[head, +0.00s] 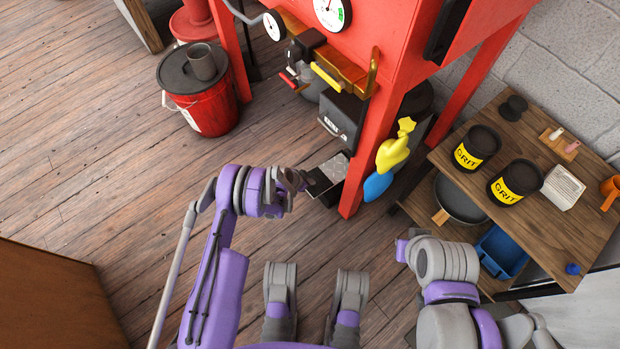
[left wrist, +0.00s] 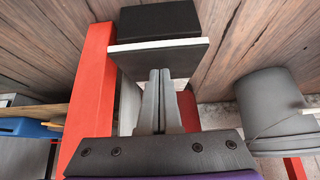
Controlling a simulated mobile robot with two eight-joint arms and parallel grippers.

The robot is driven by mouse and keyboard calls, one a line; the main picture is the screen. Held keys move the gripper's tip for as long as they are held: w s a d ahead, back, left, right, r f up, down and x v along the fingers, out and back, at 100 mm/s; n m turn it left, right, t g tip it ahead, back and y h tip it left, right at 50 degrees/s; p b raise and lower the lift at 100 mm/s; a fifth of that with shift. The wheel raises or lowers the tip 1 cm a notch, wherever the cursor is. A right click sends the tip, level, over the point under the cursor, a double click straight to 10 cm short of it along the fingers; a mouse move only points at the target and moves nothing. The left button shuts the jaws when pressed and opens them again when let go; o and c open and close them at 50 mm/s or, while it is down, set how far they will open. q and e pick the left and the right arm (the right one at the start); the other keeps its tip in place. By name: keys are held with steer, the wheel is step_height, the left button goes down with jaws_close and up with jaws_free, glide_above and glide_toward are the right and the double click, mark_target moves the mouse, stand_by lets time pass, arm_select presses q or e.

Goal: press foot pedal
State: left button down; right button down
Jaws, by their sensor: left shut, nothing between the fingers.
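The foot pedal (head: 327,178) is a dark block with a speckled plate, low on the floor beside a red cabinet leg. In the left wrist view its black plate (left wrist: 160,58) with a pale edge fills the upper middle, tilted. My left gripper (head: 302,180) is just left of the pedal in the head view. Its fingers (left wrist: 161,76) are shut and empty, with the tips at the plate's near edge. I cannot tell whether they touch it. My right arm shows at lower right, but its gripper fingers do not.
The red blast cabinet (head: 384,110) stands above, its front leg close to the pedal. A red lidded bucket (head: 206,105) stands on the floor at upper left. A wooden bench (head: 555,228) with grit tins is at right. Open plank floor lies at left.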

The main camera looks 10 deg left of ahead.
arm_select(q)
steer(key=shift+f, duration=0.1)
steer(key=f, duration=0.1)
steer(key=s+f, duration=0.1)
steer(key=f, duration=0.1)
steer(key=a+f, duration=0.1)
steer(key=f, duration=0.1)
steer(key=shift+s+f, duration=0.15)
steer(key=shift+f, duration=0.05)
arm_select(e)
steer(key=shift+s, duration=0.25)
arm_select(q)
steer(key=shift+r, duration=0.1)
